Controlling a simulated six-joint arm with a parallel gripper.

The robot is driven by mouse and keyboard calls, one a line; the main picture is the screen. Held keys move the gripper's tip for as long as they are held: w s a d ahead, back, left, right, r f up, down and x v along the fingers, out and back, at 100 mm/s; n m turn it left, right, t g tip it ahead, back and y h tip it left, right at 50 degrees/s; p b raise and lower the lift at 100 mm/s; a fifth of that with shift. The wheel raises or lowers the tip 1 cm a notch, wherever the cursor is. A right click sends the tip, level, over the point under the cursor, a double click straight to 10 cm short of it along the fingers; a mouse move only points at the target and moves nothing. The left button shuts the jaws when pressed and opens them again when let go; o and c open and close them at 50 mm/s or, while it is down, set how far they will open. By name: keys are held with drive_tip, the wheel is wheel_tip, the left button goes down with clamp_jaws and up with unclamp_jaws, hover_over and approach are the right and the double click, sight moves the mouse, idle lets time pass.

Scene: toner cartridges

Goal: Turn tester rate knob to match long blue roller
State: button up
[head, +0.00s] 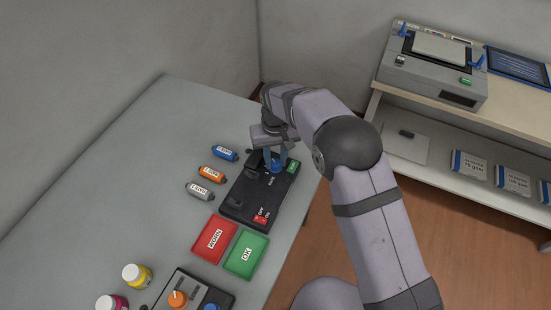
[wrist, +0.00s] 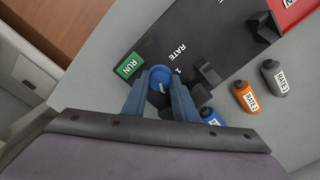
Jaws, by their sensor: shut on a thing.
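The black tester (head: 258,192) lies on the grey table, and its dark panel also shows in the wrist view (wrist: 210,38). My gripper (wrist: 160,88) is shut on the blue rate knob (wrist: 160,76), a finger on each side. A short pale pointer mark shows on the knob; the word RATE and a "1" are printed beside it. The blue roller (head: 225,153) lies left of the tester, and its label is partly hidden by a finger in the wrist view (wrist: 210,116). In the head view my gripper (head: 276,164) covers much of the knob.
An orange roller (head: 212,174) and a grey roller (head: 200,191) lie beside the blue one. A green RUN button (wrist: 129,65) is close to the knob. A red WORN tray (head: 214,240) and green OK tray (head: 246,254) lie in front. The table's far left is clear.

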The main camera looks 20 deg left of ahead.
sight(275, 163)
drive_tip(key=shift+w+r, duration=0.1)
drive_tip(key=o, duration=1.1)
drive_tip(key=shift+c, duration=0.2)
drive_tip(key=shift+r+b, duration=1.15)
drive_tip(key=shift+r, duration=2.5)
